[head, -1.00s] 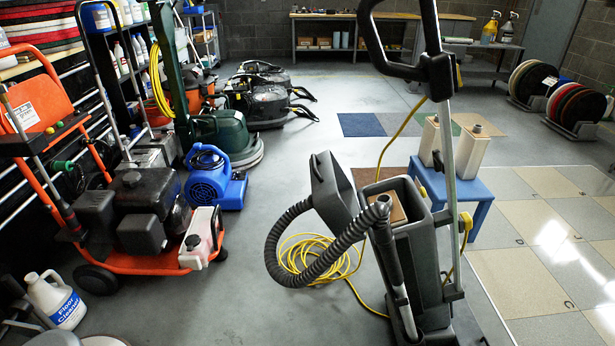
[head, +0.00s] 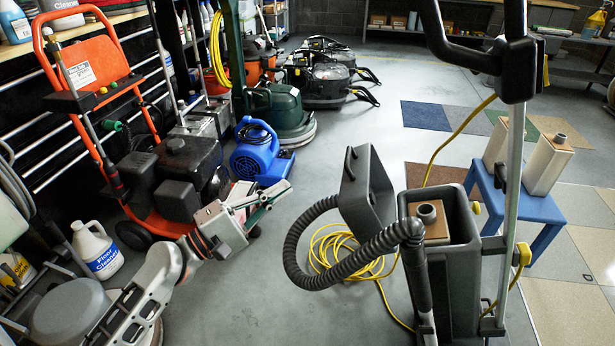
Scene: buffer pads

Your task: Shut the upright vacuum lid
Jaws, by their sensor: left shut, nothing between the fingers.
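The dark grey upright vacuum (head: 466,250) stands right of centre with its body open at the top. Its lid (head: 367,190) hangs open on the left side of the body, tilted outward, with a small handle loop at its upper left. A ribbed hose (head: 300,245) curves in front of the lid's lower part. My left gripper (head: 280,192) is shut and empty, left of the lid and clear of it. My right gripper is not in view.
The vacuum's tall handle (head: 515,150) rises on the right. A yellow cord (head: 340,250) coils on the floor behind the hose. A blue blower (head: 258,150) and an orange pressure washer (head: 100,75) stand left.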

